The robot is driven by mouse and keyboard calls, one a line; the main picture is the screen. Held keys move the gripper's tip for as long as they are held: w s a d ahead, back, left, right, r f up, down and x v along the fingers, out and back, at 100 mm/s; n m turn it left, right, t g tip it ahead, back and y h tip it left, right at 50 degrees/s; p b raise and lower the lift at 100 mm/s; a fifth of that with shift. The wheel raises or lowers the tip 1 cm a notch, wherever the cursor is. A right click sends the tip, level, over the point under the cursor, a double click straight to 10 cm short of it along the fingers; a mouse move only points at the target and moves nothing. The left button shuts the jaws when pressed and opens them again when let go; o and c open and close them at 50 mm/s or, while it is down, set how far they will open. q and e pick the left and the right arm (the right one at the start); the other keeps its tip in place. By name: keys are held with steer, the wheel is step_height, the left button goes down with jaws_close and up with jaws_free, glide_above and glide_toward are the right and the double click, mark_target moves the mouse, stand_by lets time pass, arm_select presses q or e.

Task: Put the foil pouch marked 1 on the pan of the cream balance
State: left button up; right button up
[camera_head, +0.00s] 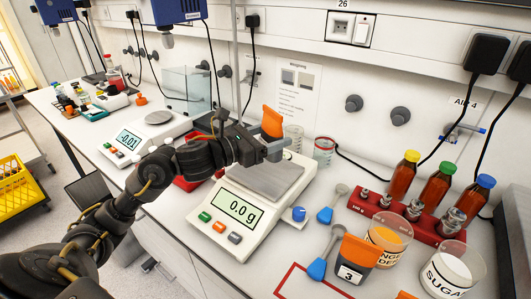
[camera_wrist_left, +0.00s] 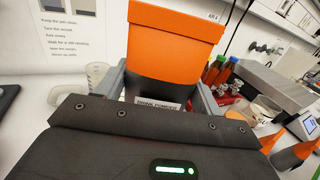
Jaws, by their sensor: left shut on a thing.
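The cream balance (camera_head: 245,215) stands on the bench in the middle of the head view, with a bare grey metal pan (camera_head: 268,178) and a display of 0.0 g. My left gripper (camera_head: 268,150) is shut on a foil pouch (camera_head: 272,122) with an orange top and dark lower part. The pouch is upright over the back of the pan; I cannot tell its height above it. In the left wrist view the pouch (camera_wrist_left: 175,45) sits between the fingers, its label reads drink powder and its number is hidden. My right gripper is not in view.
A pouch marked 3 (camera_head: 354,262) stands at the front right, near blue-handled scoops (camera_head: 322,262), a sugar cup (camera_head: 447,275) and a red rack (camera_head: 410,220) with bottles behind. Another balance (camera_head: 140,140), reading -0.01, stands left. A red tray lies beside the cream balance.

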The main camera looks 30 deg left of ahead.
mark_target(267, 140)
arm_select(q)
steer(key=shift+w+a+f, duration=0.35)
steer(key=shift+a+f, duration=0.15)
steer(key=shift+f, duration=0.15)
steer(key=shift+w+a+f, duration=0.3)
steer(key=shift+a+f, duration=0.15)
steer(key=shift+f, duration=0.2)
steer(key=f, duration=0.1)
steer(key=f+p, duration=0.1)
steer(key=f, duration=0.1)
steer(key=shift+w+a+f+p, duration=0.2)
steer(key=shift+a+f+p, duration=0.1)
steer(key=shift+a+f, duration=0.1)
steer(key=shift+d, duration=0.1)
steer(key=shift+f, duration=0.15)
steer(key=shift+f+b, duration=0.15)
steer(key=shift+b, duration=0.2)
steer(key=o, duration=1.1)
